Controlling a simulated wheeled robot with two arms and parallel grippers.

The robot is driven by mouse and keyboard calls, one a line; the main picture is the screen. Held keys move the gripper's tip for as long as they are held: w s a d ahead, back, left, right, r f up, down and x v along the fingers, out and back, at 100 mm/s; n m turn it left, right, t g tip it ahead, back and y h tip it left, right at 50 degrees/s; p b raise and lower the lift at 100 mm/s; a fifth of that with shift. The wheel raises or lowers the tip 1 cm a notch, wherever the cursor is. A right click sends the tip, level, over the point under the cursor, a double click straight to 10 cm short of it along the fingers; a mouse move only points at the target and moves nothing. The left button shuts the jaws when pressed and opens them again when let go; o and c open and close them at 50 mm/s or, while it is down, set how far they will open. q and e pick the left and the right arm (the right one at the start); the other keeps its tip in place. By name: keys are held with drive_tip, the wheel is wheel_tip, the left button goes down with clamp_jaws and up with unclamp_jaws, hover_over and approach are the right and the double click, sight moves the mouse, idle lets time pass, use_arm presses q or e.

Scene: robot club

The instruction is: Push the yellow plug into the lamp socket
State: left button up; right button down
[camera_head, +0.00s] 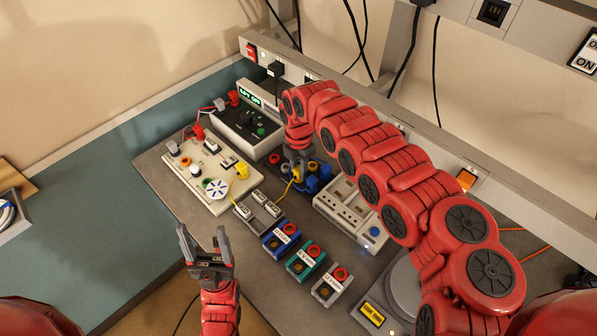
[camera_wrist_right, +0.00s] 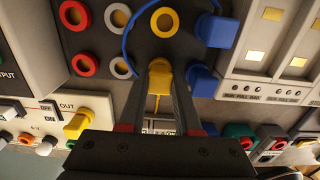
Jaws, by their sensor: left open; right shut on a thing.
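My right gripper (camera_wrist_right: 163,85) is shut on a yellow plug (camera_wrist_right: 160,72), with its yellow cord hanging between the fingers. In the right wrist view, a yellow-ringed socket (camera_wrist_right: 165,22) on a dark panel (camera_wrist_right: 190,55) lies just beyond the plug. I cannot tell which socket is the lamp's or whether the plug touches the panel. In the head view, my right gripper (camera_head: 299,172) is over the dark panel, and my arm hides much of it. My left gripper (camera_head: 203,238) is open and empty, in front of the beige board (camera_head: 196,190).
Blue plugs (camera_wrist_right: 214,30) sit close right of the yellow-ringed socket. Another yellow plug (camera_wrist_right: 77,125) is on the beige board. Several small socket blocks (camera_head: 305,260) stand in front. A grey unit (camera_head: 350,210) is right of the panel. The teal mat (camera_head: 110,200) is mostly clear.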

drive_tip(key=c, duration=1.3)
unclamp_jaws()
clamp_jaws()
drive_tip(key=shift+r+p, duration=0.6)
drive_tip(key=shift+r, duration=0.6)
drive_tip(key=shift+r+p, duration=0.35)
drive_tip(key=shift+r, duration=1.3)
